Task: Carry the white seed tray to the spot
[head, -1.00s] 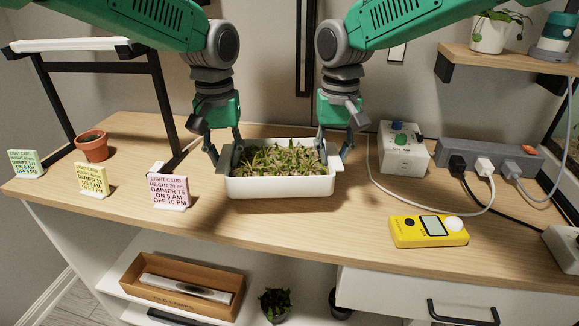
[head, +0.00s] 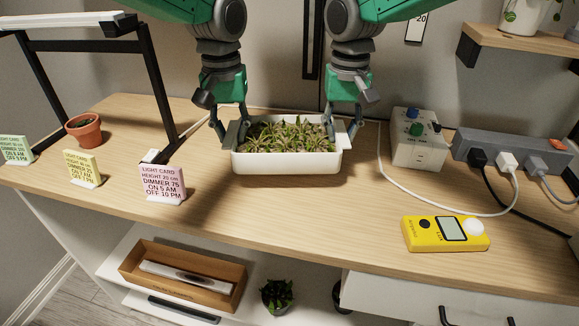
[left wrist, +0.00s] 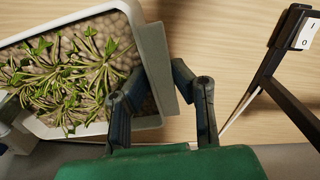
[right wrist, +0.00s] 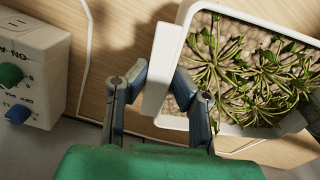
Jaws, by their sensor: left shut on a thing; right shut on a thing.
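The white seed tray (head: 287,161), full of green seedlings, is level over the back middle of the wooden bench. I cannot tell whether it touches the bench. My left gripper (head: 232,134) is shut on the tray's left end, and my right gripper (head: 341,132) is shut on its right end. In the left wrist view the fingers straddle the end lip (left wrist: 158,65) of the tray. In the right wrist view the fingers straddle the other end lip (right wrist: 160,68). I cannot make out a marked spot.
A black lamp frame (head: 163,95), a terracotta pot (head: 84,131) and three light cards, one pink (head: 163,184), stand left. A control box (head: 420,140), power strip (head: 510,150), white cable (head: 400,191) and yellow meter (head: 445,234) are right. Bench in front of the tray is clear.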

